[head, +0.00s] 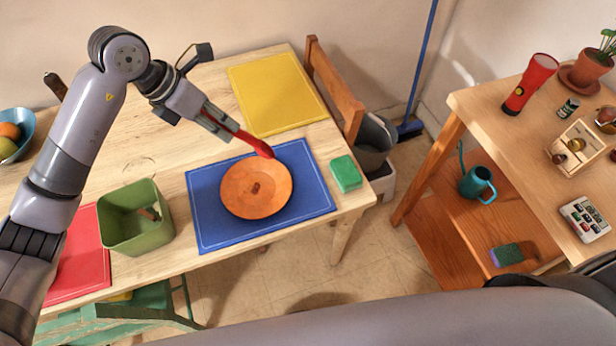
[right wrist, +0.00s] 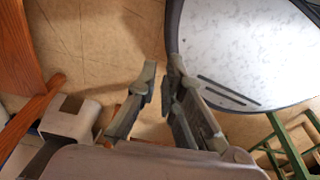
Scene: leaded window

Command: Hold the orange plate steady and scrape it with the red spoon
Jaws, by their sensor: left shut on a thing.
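The orange plate (head: 240,200) lies on a blue mat (head: 210,228) on the wooden table, with a small dark brown patch (head: 256,188) at its middle. My left gripper (head: 222,122) is shut on the red spoon (head: 252,141), behind and above the plate. The spoon slants down to the right, its far end by the plate's back rim; I cannot tell whether they touch. My right gripper (right wrist: 162,85) shows only in the right wrist view. Its fingers are apart with nothing between them, over the floor, away from the plate.
A green bin (head: 150,240) with brown bits inside stands left of the blue mat. A green sponge (head: 346,173) lies right of it, and a yellow mat (head: 277,92) lies behind. A chair (head: 335,88) and a grey bucket (head: 376,140) stand beyond the table's right end.

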